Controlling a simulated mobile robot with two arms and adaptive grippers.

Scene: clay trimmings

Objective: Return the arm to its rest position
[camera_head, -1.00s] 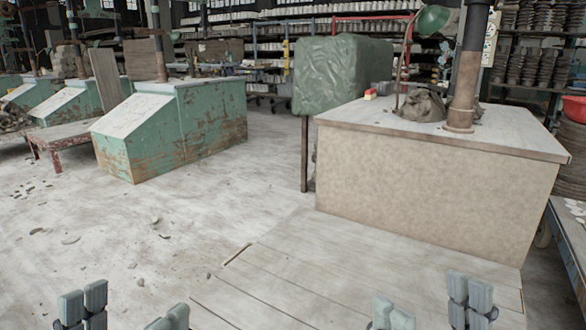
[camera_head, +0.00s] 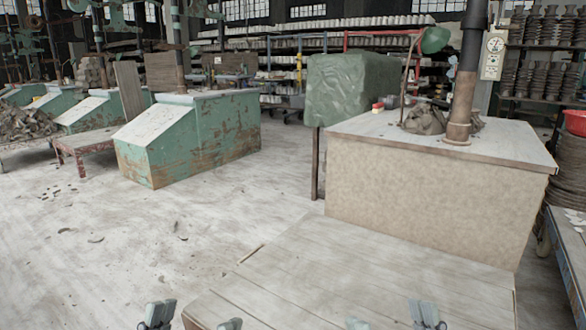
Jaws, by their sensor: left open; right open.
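My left gripper (camera_head: 194,317) shows only by its fingertips at the bottom edge, left of centre. The fingers are spread apart with nothing between them. My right gripper (camera_head: 391,317) shows the same way at the bottom edge, right of centre, also open and empty. The arms behind the fingertips are out of the frame.
A beige box-like bench (camera_head: 425,203) with a grey pile of clay (camera_head: 424,119) and a pipe stands at right. A green worn cabinet (camera_head: 210,135) stands at left. Open floor (camera_head: 130,235) lies at left.

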